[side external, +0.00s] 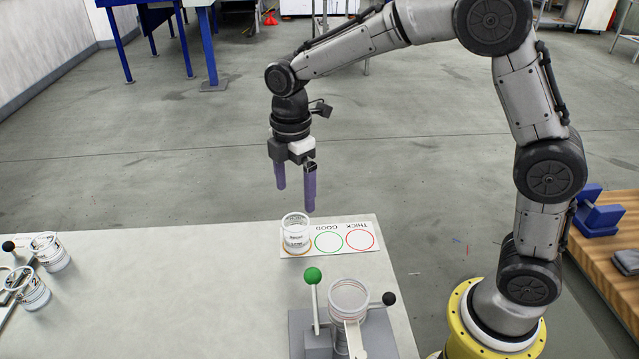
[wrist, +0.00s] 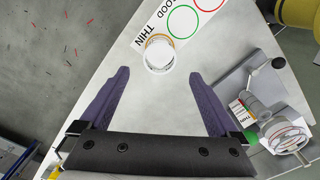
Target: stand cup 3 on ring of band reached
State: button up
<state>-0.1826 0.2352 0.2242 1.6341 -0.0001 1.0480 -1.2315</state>
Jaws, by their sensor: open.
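A clear cup with dark printing (side external: 296,232) stands upright on the orange ring at the left end of the white card (side external: 377,247). That cup also shows in the wrist view (wrist: 159,55), beside the word THIN. The orange ring shows around its base. The green GOOD ring (side external: 328,242) and red THICK ring (side external: 360,239) are empty. My gripper (side external: 295,198) is open and empty above the cup, its purple fingers apart; in the wrist view, the fingertips (wrist: 158,73) are on either side, short of the cup. The cup's number is unreadable.
A fixture with a green-knobbed lever (side external: 313,276) and a clear round vessel (side external: 348,298) stands at the table's front right. Two more cups (side external: 50,252) (side external: 30,290) are at the left, by a black-knobbed handle (side external: 8,246). The table between is clear.

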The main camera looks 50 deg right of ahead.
jog(key=s+d+r+m+t, duration=0.2)
jog(key=s+m, duration=0.3)
jog(key=s, duration=0.3)
jog(key=s+d+r+m+t, duration=0.1)
jog(key=s+d+r+m, duration=0.2)
jog(key=s+m, duration=0.2)
jog(key=s+d+r+m+t, duration=0.2)
jog(key=s+m, duration=0.4)
jog(key=s, duration=0.5)
jog(key=shift+s+d+r+t, duration=0.3)
jog(key=shift+r, duration=0.2)
